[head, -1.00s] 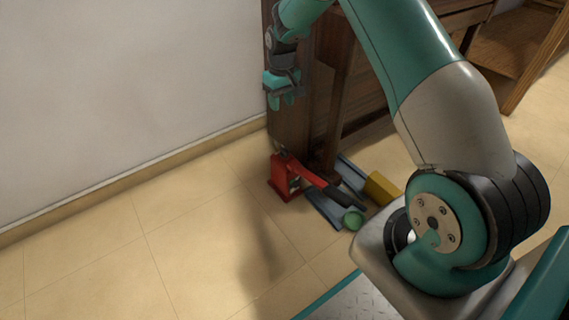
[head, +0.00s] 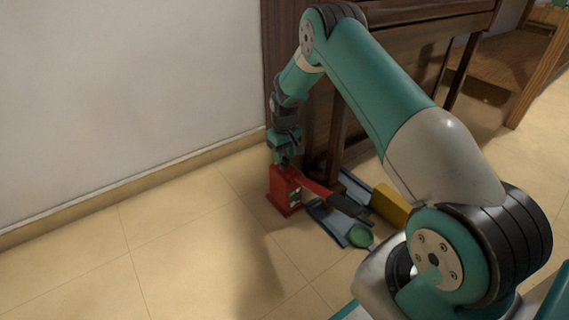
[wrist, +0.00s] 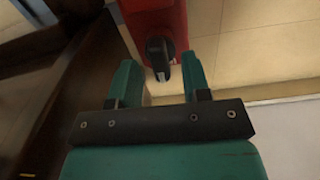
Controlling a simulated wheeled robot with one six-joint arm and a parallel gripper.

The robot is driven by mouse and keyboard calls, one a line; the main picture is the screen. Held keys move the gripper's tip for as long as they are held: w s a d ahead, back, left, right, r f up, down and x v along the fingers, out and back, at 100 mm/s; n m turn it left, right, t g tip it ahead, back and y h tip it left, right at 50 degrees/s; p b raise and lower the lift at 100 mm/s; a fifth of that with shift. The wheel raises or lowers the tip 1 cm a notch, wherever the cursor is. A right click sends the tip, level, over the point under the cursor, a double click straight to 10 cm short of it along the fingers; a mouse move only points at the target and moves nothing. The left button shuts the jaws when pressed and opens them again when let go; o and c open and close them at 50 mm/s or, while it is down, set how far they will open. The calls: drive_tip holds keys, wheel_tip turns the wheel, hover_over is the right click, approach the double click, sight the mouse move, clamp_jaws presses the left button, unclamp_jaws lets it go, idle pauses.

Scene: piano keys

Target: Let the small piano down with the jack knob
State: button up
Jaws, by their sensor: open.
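The red jack (head: 284,192) stands on the floor at the foot of the dark wooden piano (head: 381,85). My gripper (head: 283,160) is just above the jack in the head view. In the wrist view the open fingers (wrist: 160,78) stand on either side of the knob's near end, apart from it. Whether the piano's foot rests on the jack is hidden.
Blue-grey rails (head: 330,222), a green round thing (head: 359,236) and a yellow block (head: 389,204) lie right of the jack. A wooden bench (head: 505,70) is at the back right. The wall (head: 120,90) is close on the left; the front floor is clear.

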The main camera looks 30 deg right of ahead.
drive_tip(key=shift+f, duration=0.6)
clamp_jaws()
